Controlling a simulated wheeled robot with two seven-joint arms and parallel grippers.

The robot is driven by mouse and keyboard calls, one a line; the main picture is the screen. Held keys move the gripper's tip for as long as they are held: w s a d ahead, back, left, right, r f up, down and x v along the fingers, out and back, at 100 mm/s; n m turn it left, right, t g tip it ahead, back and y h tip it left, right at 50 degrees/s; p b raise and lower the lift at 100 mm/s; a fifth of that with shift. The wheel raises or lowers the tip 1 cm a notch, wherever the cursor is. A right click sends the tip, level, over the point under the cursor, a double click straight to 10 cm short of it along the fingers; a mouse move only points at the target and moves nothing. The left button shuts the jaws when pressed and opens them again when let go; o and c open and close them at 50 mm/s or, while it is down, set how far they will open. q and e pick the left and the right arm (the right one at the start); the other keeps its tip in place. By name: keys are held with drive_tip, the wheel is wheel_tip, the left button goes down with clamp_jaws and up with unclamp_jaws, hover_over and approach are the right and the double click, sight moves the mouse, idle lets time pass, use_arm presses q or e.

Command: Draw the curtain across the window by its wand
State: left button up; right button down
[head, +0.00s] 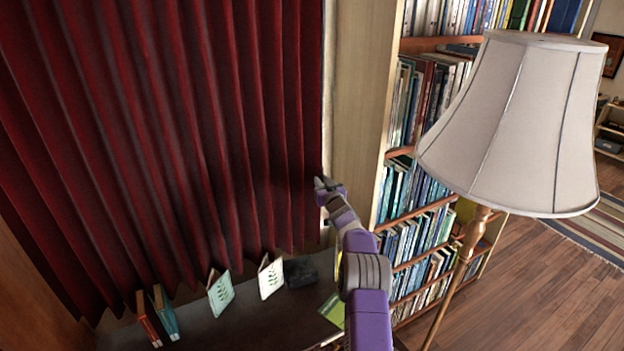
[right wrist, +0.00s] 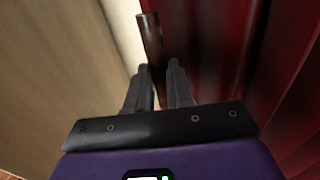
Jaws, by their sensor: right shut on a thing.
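The dark red pleated curtain (head: 200,130) hangs across most of the left half of the head view, its right edge close to the wooden window frame (head: 355,100). My right gripper (head: 322,184) is at that right edge. In the right wrist view my right gripper (right wrist: 158,75) is shut on the brown wand (right wrist: 150,35), a round rod that stands up between its fingers. The curtain (right wrist: 230,50) hangs just right of the fingers there. The window is hidden behind the curtain, apart from a thin pale strip at the edge. My left gripper is out of view.
A dark surface (head: 240,320) below the curtain holds several books and cards and a dark box (head: 300,271). A tall bookcase (head: 425,190) stands to the right. A floor lamp with a pale shade (head: 520,120) stands in front of it. Open wooden floor (head: 540,290) lies at far right.

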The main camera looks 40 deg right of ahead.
drive_tip(key=shift+s+d, duration=0.1)
drive_tip(key=shift+d, duration=0.25)
drive_tip(key=c, duration=1)
unclamp_jaws()
drive_tip(key=shift+b+v, duration=1.3)
drive_tip(key=shift+v, duration=2.5)
drive_tip(key=shift+f, duration=0.1)
